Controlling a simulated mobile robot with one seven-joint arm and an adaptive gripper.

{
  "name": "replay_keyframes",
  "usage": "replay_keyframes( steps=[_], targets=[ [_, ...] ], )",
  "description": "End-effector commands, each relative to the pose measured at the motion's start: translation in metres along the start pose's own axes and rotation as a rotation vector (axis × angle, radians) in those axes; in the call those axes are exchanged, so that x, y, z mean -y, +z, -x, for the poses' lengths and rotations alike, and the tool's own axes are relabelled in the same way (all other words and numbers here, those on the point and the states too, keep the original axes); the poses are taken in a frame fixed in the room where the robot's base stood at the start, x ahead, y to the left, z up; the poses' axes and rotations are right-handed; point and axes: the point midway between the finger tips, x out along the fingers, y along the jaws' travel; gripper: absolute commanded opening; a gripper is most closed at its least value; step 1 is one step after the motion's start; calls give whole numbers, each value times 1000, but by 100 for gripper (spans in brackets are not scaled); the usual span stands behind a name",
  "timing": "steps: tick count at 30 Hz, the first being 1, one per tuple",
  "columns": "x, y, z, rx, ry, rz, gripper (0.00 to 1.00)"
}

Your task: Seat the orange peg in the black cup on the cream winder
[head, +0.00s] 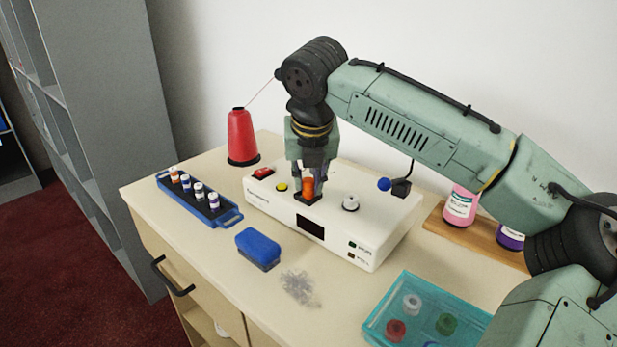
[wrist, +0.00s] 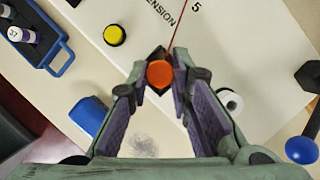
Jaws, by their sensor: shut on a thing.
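The cream winder (head: 335,222) stands on the counter, and its pale top fills much of the wrist view (wrist: 225,45). The black cup (head: 307,199) sits on its top near the front edge; a dark rim shows behind the peg in the wrist view (wrist: 157,54). My gripper (head: 308,182) points down over the cup and is shut on the orange peg (head: 308,188). In the wrist view the peg's round orange top (wrist: 160,74) lies between the fingertips. The peg looks upright, with its lower end at the cup. The fingers hide how deep it sits.
On the winder are a yellow button (head: 282,187), a red switch (head: 263,172) and a white knob (head: 351,203). A red thread cone (head: 241,137), blue spool rack (head: 215,212), blue block (head: 258,248) and teal tray (head: 378,325) surround it. A blue ball (head: 384,184) sticks out behind.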

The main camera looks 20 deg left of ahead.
Motion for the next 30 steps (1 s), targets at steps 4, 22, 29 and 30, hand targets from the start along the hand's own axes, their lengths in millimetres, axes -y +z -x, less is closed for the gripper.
replay_keyframes(
  steps=[4,22,29,30],
  targets=[
    [0,0,0,0,0,0,25],
    [0,0,2,0,0,0,43],
    [0,1,33,2,2,0,43],
    [-1,1,42,3,2,0,43]
  ],
)
